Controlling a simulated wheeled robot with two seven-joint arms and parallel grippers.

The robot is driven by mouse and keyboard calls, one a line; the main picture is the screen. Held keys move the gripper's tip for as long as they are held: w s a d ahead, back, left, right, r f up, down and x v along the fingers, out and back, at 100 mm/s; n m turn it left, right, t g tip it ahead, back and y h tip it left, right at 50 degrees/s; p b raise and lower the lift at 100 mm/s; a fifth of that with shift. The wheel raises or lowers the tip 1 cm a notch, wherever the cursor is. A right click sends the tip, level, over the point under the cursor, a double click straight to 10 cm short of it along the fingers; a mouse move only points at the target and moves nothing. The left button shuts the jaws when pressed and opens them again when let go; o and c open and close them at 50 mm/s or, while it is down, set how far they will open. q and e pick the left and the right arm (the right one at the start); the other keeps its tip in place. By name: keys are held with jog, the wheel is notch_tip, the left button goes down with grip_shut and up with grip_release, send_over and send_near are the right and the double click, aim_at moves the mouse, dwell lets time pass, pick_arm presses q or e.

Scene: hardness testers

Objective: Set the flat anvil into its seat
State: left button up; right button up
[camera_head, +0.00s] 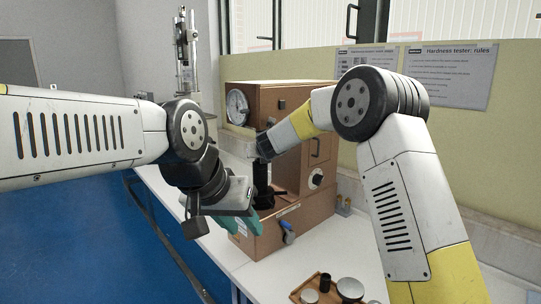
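The hardness tester (300,105) is a copper-brown cabinet with a round dial on its upper left and a dark upright post (262,180) at its front. My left gripper (246,224), with green parts at its end, is in front of the tester's base, to the lower left of the post. Its fingertips are too small to read as open or shut. My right arm's dark wrist end (265,147) is beside the top of the post; I cannot make out its fingers. A wooden tray (298,294) holds a larger pale disc (350,288), a smaller disc (309,296) and a dark cylinder (325,282). I cannot tell which piece is the flat anvil.
A white bench (285,268) carries the tester and tray. Another tall metal instrument (186,60) stands at the back left. A blue-handled lever (289,237) juts from the tester's base. Rule posters (450,75) hang on the back panel. Blue floor (85,250) is open at left.

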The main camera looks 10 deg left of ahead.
jog(key=shift+f, duration=0.65)
dwell(0.6)
jog(key=o, duration=1.4)
jog(key=shift+c, duration=0.2)
jog(key=shift+s, duration=0.1)
jog(key=shift+c, duration=0.5)
jog(key=shift+c, duration=0.7)
jog(key=s+d, duration=0.2)
jog(key=s, duration=0.4)
jog(key=shift+s+d+r, duration=0.2)
jog(key=shift+s+d, duration=0.05)
jog(key=shift+d, duration=0.05)
